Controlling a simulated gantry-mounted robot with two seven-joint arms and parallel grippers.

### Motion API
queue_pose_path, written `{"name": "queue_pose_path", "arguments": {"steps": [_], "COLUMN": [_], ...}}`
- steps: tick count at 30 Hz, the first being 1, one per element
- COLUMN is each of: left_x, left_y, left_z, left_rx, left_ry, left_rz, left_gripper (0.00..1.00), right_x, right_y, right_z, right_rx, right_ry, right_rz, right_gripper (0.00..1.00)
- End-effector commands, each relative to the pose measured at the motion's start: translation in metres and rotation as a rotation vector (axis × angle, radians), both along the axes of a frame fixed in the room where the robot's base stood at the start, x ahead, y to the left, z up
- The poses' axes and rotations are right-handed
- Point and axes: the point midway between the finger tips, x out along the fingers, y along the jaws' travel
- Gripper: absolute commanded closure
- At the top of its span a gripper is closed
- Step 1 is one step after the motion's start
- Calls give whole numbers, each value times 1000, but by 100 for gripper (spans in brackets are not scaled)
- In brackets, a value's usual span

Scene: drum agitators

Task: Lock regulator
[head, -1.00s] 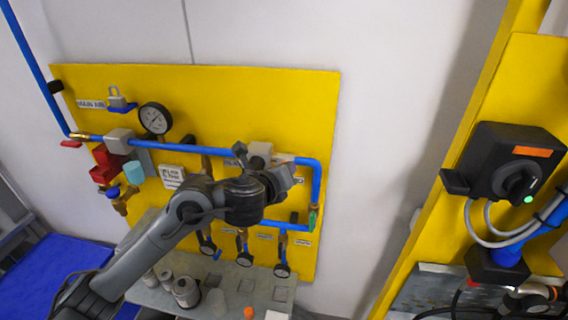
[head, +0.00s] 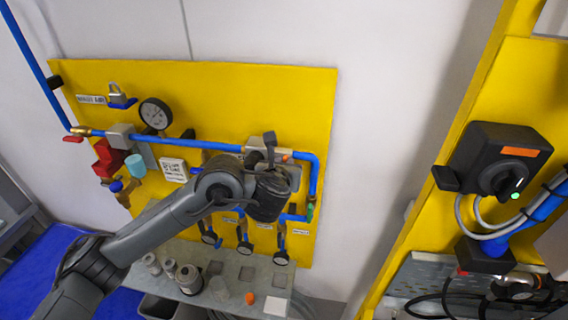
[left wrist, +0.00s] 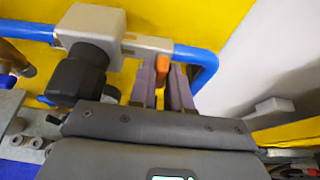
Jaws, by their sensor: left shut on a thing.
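The regulator is a pale grey block with a black knob on the blue pipe, in the left wrist view (left wrist: 92,25) at upper left. Its black knob (left wrist: 80,75) faces the camera. In the head view the regulator (head: 255,144) is mostly hidden behind my left wrist. A small orange tab (left wrist: 162,66) is right of the block, on a pale bar along the pipe. It also shows in the head view (head: 286,157). My left gripper (left wrist: 161,78) is shut on the orange tab, one finger on each side. My right gripper is in neither view.
The yellow panel (head: 225,90) carries a gauge (head: 155,114), a red valve block (head: 109,158) and blue piping. A grey shelf (head: 235,275) with several small containers lies below. A black rotary switch box (head: 492,165) stands at the right. White wall is clear between them.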

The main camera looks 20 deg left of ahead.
Motion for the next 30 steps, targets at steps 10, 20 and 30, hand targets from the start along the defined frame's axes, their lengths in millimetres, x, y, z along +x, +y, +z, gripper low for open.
{"name": "queue_pose_path", "arguments": {"steps": [10,20,30], "left_x": [0,0,-13], "left_y": [0,0,-5], "left_z": [-2,-1,6], "left_rx": [2,1,-2], "left_ry": [3,1,5], "left_rz": [0,0,-5], "left_gripper": [100,62,62], "right_x": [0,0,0], "right_y": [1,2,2], "right_z": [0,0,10], "right_rx": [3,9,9], "right_ry": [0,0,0], "right_rz": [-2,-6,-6], "right_gripper": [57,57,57]}}
